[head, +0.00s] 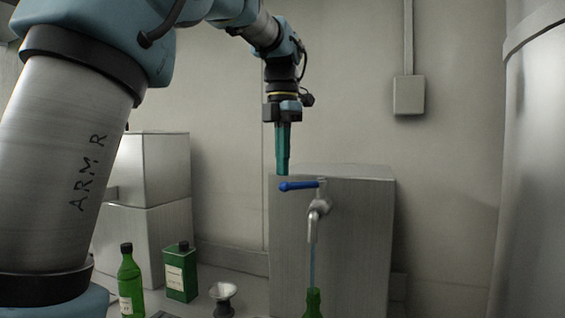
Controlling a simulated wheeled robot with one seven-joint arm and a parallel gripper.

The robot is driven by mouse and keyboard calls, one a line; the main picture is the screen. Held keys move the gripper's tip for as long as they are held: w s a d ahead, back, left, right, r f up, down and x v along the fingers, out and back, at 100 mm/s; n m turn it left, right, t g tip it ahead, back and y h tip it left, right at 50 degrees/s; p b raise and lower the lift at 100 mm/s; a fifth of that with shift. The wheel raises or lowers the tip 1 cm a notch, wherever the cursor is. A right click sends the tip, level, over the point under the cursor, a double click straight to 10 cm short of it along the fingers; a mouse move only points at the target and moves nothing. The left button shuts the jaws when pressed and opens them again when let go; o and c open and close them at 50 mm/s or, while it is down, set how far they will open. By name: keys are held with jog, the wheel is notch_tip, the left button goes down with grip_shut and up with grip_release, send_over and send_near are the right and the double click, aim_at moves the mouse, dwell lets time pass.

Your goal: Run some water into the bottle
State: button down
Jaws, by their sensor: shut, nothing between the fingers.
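A metal tap (317,212) with a blue lever handle (299,186) is fixed to the front of a grey metal cabinet (372,235). The lever points left. A thin stream of water (312,266) runs down from the spout. It meets the mouth of a green bottle (313,301), which stands upright below the spout at the bottom edge; the lower part of the bottle is out of view. My gripper (283,170) points down just above and slightly left of the lever's end. Its teal fingers are shut and empty.
At the lower left stand a green bottle with a dark cap (130,283), a green tin (181,272) and a small funnel (223,297). Metal boxes (160,165) stand behind them. A large pale cylinder (540,160) fills the right edge. A wall box (409,95) hangs above.

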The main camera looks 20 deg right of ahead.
aim_at(304, 185)
notch_tip(304, 185, down, 3)
jog(key=shift+f+b, duration=0.2)
jog(key=shift+b, duration=0.75)
jog(key=shift+s, duration=0.15)
jog(key=shift+s, duration=0.45)
